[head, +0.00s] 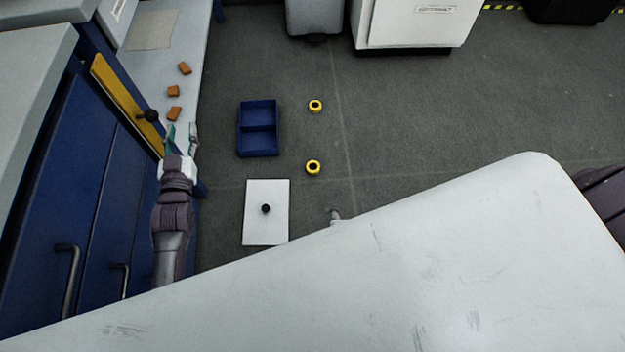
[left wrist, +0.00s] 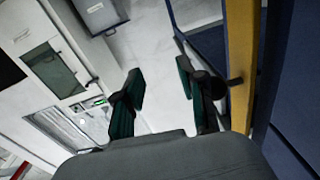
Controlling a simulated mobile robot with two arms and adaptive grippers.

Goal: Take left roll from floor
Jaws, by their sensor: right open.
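Two yellow rolls with dark centres lie on the grey floor in the head view, a far roll (head: 315,106) and a near roll (head: 313,167). They are almost in line, so I cannot tell which is the left one. My left gripper (head: 182,137) is open and empty, to the left of both rolls, beside the blue cabinet. Its parted fingers also show in the left wrist view (left wrist: 163,100), with no roll between them. Only a small grey tip of my right gripper (head: 335,215) shows, below the near roll; the rest is hidden.
A blue two-part tray (head: 258,150) and a white plate with a black knob (head: 266,228) lie on the floor left of the rolls. Orange-brown blocks (head: 173,91) sit on a pale bench. A yellow-edged drawer (head: 120,95) is close to my left gripper. Floor right of the rolls is clear.

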